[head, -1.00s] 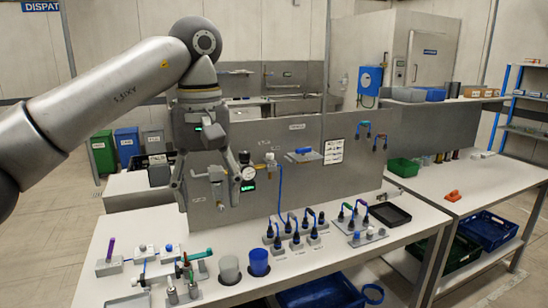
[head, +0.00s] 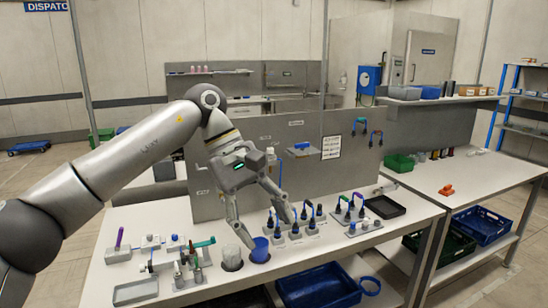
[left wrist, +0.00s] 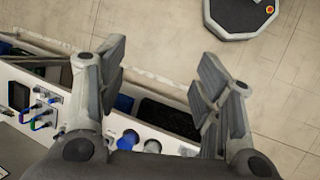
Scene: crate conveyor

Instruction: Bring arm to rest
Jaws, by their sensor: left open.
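My left arm comes in from the left in the head view. Its gripper (head: 269,231) is open, with the fingers pointing down over the white workbench (head: 185,218). The fingers are near the blue cup (head: 260,250) and the row of black plugs with blue cables (head: 300,222); whether they touch anything is hard to tell. In the left wrist view the two fingers (left wrist: 158,88) are spread wide with nothing between them. My right gripper does not show.
A grey cup (head: 231,258) and a valve assembly (head: 180,262) stand left of the blue cup. A black tray (head: 385,207) lies to the right. A blue crate (head: 322,287) is below the bench. A grey panel (head: 350,175) stands behind it.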

